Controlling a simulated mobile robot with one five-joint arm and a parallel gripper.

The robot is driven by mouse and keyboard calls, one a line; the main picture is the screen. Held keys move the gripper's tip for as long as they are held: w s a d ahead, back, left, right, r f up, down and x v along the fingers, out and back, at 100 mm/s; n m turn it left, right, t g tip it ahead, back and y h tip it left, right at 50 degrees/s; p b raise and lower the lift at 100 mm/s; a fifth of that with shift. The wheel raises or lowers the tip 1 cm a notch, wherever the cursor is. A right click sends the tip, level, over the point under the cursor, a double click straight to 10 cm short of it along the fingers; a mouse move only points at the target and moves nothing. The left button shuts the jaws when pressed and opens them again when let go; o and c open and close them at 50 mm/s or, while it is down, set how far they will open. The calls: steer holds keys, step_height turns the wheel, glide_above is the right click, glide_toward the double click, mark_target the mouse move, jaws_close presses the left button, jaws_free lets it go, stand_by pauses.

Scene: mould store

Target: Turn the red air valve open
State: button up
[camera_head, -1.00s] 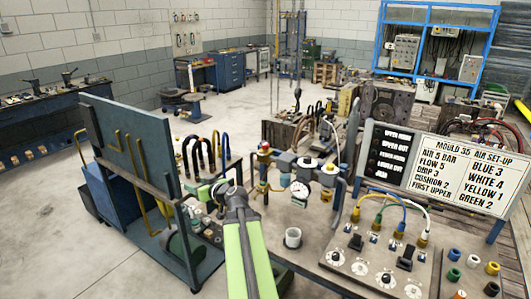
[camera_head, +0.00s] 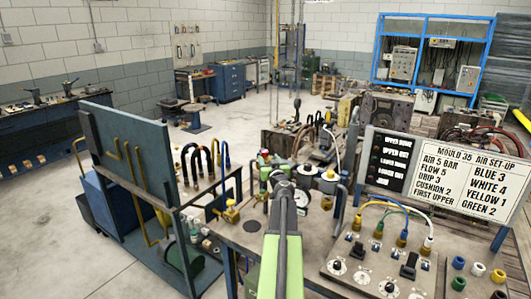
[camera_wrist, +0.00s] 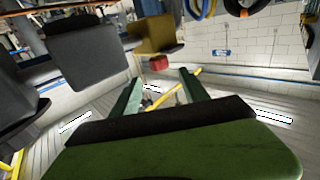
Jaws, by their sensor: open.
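A small red part (camera_head: 264,154), which looks like the red air valve, sits at the top of the pipework at the back of the bench. Its handle's angle is too small to tell. In the wrist view a red block (camera_wrist: 158,63) shows against a yellow body (camera_wrist: 155,36), just beyond the fingers; that view seems upside down. My gripper (camera_wrist: 160,90) is open, its two green fingers apart with nothing between them. The red block is beyond the fingertips, apart from them.
A white pressure gauge (camera_head: 301,198) and a grey pipe are close beside my arm. A set-up board (camera_head: 447,178) stands at the right, with a panel of knobs and coloured hoses (camera_head: 370,268) before it.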

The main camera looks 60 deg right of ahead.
mark_target(266, 152)
steer(key=x, duration=0.8)
steer(key=shift+f, duration=0.1)
steer(key=shift+c, duration=0.3)
jaws_close()
